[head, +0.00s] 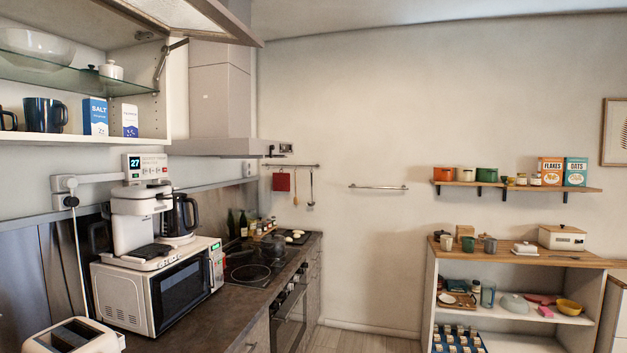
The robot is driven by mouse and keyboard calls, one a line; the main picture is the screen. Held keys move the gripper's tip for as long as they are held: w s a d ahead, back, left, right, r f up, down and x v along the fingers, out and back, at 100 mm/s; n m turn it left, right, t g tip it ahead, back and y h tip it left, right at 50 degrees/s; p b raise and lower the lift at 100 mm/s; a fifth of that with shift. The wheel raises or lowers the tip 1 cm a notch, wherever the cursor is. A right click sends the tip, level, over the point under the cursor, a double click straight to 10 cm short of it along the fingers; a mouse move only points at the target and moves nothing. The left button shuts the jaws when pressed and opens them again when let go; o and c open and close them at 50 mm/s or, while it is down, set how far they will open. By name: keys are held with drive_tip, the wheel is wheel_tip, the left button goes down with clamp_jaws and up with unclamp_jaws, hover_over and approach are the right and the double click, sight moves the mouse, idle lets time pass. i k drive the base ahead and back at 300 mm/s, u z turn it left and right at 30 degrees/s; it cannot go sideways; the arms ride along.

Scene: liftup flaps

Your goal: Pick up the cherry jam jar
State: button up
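No jar in the head view has a label I can read, so I cannot tell which is the cherry jam jar. Small jars (521,180) stand on the wall shelf at the right, between a green pot and the cereal boxes. Another small dark jar (475,286) stands inside the white shelf unit below, beside a glass. Several small bottles or jars (262,226) stand at the back of the counter by the hob, too small to tell apart. My gripper is not in view.
A lift-up flap (190,18) is raised over the open cabinet at upper left, which holds a salt box (95,116) and mugs. A microwave (160,290) with a coffee machine on top fills the near counter. Floor (365,341) shows between counter and shelf unit (430,290).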

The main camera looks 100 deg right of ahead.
sight(536, 179)
drive_tip(key=z, duration=5.3)
drive_tip(key=i, duration=4.85)
drive_tip(key=z, duration=1.1)
drive_tip(key=i, duration=0.8)
drive_tip(key=u, duration=3)
